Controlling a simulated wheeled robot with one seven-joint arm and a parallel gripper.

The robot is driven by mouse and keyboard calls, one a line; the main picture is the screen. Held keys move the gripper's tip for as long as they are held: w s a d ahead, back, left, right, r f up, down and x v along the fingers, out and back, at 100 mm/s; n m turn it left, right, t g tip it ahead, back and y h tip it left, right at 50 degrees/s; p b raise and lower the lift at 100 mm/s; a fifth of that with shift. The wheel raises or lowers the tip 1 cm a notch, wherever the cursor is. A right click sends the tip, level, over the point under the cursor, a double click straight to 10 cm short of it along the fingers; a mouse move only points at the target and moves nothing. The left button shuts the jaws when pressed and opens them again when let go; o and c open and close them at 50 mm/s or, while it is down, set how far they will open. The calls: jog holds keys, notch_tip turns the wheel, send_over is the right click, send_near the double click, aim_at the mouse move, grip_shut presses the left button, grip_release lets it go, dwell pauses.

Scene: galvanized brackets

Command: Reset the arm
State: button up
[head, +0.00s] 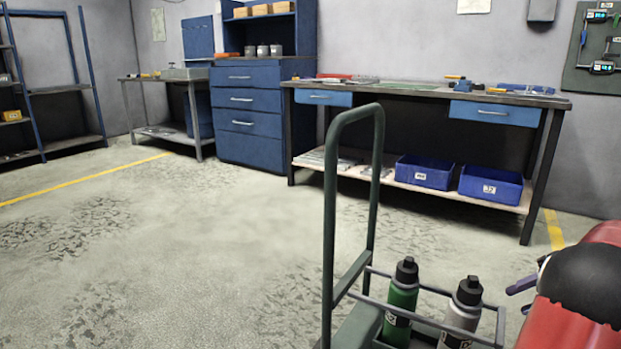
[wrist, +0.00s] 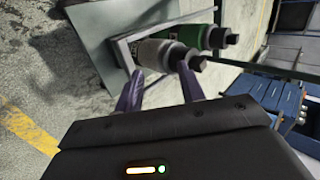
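My gripper shows in the wrist view (wrist: 159,72) with its two purple fingers spread apart and nothing held between them. In the head view my red and black arm is at the lower right, with a purple finger (head: 521,285) pointing left towards the cart; the rest of the gripper is mostly hidden there. A grey bottle (head: 462,316) with a black cap stands in the cart's rack, close to the gripper. A green bottle (head: 402,298) stands to its left. In the wrist view the grey bottle (wrist: 160,54) is just beyond the fingertips.
The dark green cart handle (head: 329,220) rises in front of me. A workbench (head: 420,92) with blue bins (head: 425,173) on its lower shelf stands against the back wall. A blue drawer cabinet (head: 247,125) is beside it. The floor at left is open.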

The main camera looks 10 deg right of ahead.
jog(key=a+r+n+g+h+p, duration=0.1)
jog(key=a+r, duration=0.2)
jog(key=a, duration=0.5)
jog(key=w+a+r+n+g+h+p, duration=0.15)
jog(key=a+r, duration=0.25)
jog(key=a, duration=0.5)
jog(key=a+r+n+h+p, duration=0.1)
jog(key=a+r, duration=0.2)
jog(key=a, duration=0.5)
jog(key=s+a+n+t+h+p, duration=0.2)
jog(key=s+a+n, duration=0.3)
jog(key=s+a, duration=0.5)
jog(key=a+h+p, duration=0.1)
jog(key=a, duration=0.3)
jog(key=shift+s+a+f+p, duration=0.15)
jog(key=shift+s+a+p, duration=0.15)
jog(key=shift+a+p, duration=0.1)
jog(key=shift+d, duration=0.1)
